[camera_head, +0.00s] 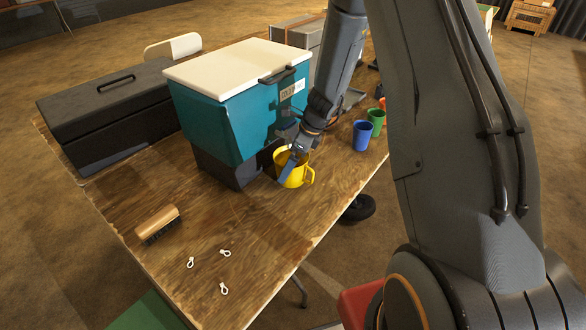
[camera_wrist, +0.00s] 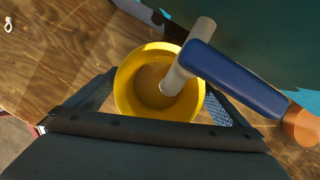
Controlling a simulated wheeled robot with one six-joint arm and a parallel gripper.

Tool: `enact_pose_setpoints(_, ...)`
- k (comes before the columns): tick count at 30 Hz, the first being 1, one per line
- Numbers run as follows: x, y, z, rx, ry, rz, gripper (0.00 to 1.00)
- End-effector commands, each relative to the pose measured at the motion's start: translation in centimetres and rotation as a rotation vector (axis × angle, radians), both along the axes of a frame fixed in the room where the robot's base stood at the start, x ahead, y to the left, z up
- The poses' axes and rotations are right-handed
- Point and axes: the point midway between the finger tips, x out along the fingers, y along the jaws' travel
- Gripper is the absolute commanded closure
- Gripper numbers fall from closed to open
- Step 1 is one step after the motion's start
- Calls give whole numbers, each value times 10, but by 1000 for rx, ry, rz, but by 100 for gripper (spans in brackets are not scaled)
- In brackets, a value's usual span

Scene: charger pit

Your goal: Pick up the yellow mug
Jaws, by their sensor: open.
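The yellow mug (camera_head: 291,178) stands upright on the wooden table, close to the teal cooler, its handle toward the right. In the wrist view the mug (camera_wrist: 130,108) is seen from above, between the two fingers of my gripper (camera_wrist: 160,85). The gripper is open, with one finger on each side of the mug. I cannot tell whether either finger touches it. In the head view my gripper (camera_head: 294,150) reaches down at the mug and covers part of its rim.
The teal cooler (camera_head: 222,117) with a white lid stands directly behind the mug. A blue cup (camera_head: 362,135) and a green cup (camera_head: 377,121) stand to the right. A black case (camera_head: 110,115) lies at left.

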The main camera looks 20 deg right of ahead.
Motion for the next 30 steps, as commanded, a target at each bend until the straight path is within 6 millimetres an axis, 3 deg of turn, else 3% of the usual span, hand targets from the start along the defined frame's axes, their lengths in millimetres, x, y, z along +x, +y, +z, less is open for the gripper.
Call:
enact_pose_setpoints(5, 3, 5, -14, 0, 0, 1, 0)
enact_pose_setpoints(13, 4, 6, -15, 0, -2, 2, 0)
enact_pose_setpoints(20, 4, 6, -15, 0, -2, 2, 39)
enact_pose_setpoints(30, 4, 6, -14, 0, -2, 2, 40)
